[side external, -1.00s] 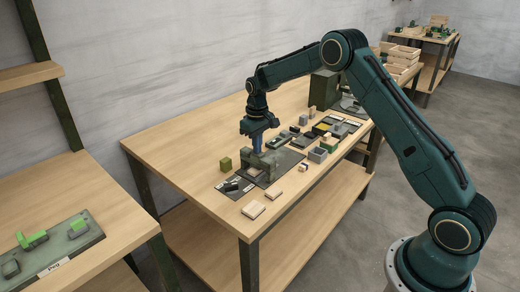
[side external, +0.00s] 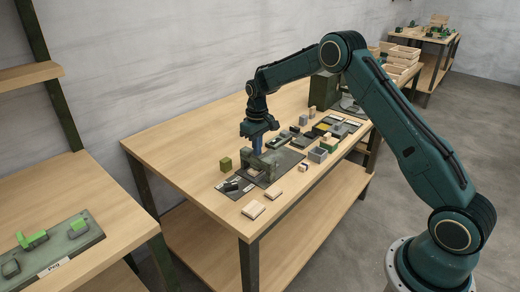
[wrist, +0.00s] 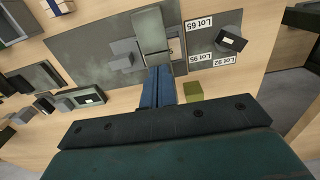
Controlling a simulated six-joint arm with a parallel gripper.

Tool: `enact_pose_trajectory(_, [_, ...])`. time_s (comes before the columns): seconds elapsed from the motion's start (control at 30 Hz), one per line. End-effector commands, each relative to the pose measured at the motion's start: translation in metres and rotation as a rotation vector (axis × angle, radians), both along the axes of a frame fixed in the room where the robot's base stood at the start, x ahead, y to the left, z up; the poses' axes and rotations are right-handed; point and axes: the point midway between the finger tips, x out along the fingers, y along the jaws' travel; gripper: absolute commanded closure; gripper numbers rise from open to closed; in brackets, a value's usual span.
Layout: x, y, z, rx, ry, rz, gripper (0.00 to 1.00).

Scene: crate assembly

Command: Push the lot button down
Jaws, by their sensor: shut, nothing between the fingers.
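My gripper (wrist: 158,72) is shut and empty, its blue fingers together and pointing down. In the side view my gripper (side external: 258,152) is just above and behind a grey-green fixture (side external: 258,163) on a dark mat. In the wrist view the fingertips reach the near end of this fixture (wrist: 151,34); I cannot tell whether they touch it. Printed labels Lot 65 (wrist: 199,22), Lot 95 (wrist: 197,59) and Lot 92 (wrist: 224,60) lie on the mat around a tilted black piece (wrist: 232,38). I cannot make out which part is the lot button.
An olive cube (side external: 225,164) stands left of the fixture, close to the fingers in the wrist view (wrist: 193,91). Wooden pieces (side external: 253,209) lie near the front edge. Several trays and blocks (side external: 318,154) crowd the right. The table's left end (side external: 160,143) is clear.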

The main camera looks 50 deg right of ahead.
Motion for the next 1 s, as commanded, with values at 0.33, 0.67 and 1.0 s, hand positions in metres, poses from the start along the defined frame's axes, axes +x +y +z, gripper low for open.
enact_pose_trajectory(0.33, [0.0, 0.0, 0.016, 0.0, 0.001, 0.0, 1.0])
enact_pose_trajectory(0.67, [0.0, 0.0, 0.036, 0.0, 0.0, 0.0, 1.0])
enact_pose_trajectory(1.0, [0.0, 0.0, 0.056, 0.0, -0.001, 0.0, 1.0])
